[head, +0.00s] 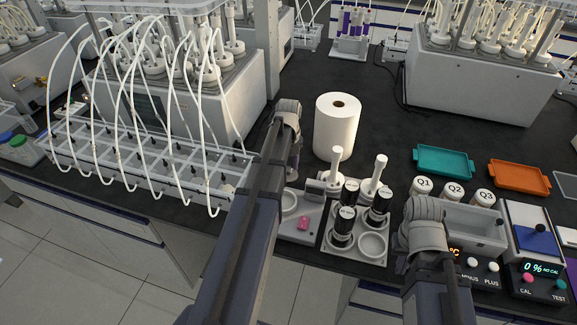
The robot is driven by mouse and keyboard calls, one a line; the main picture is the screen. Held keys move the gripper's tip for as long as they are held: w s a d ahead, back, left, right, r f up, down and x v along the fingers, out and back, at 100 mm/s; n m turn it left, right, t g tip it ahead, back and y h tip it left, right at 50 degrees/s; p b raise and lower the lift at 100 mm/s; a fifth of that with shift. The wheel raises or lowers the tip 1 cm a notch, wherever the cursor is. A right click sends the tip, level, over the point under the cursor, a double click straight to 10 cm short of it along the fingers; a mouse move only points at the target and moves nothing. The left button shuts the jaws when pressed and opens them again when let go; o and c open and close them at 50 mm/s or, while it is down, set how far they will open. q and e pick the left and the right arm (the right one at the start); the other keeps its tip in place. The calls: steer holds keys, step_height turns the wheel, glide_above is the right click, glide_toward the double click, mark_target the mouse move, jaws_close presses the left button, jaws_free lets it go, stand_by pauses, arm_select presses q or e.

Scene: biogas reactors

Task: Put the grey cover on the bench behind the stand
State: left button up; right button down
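The stand (352,254) is a light grey rack at the front of the bench, holding black-capped bottles, white pieces with upright stems and an empty round white cup. I cannot tell for sure which thing is the grey cover; a small grey block (315,188) sits at the back of a low grey device with a pink button, left of the stand. My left gripper (293,168) hangs left of the white paper roll, mostly hidden behind my arm. My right gripper (422,240) is right of the stand, its fingers hidden by its wrist.
A white paper roll (336,128) stands behind the stand, with clear dark bench right of it. Teal (443,161) and orange (519,177) trays lie at the right. Bottles Q1 to Q3 and a grey bath (473,226) stand nearer. A tubed rack (140,168) fills the left.

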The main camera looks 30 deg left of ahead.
mark_target(288, 168)
arm_select(q)
steer(key=shift+o, duration=0.4)
steer(key=shift+r, duration=0.15)
arm_select(e)
steer(key=shift+r, duration=0.15)
arm_select(q)
step_height(288, 168, up, 12)
steer(key=p, duration=1.2)
arm_select(e)
step_height(288, 168, up, 12)
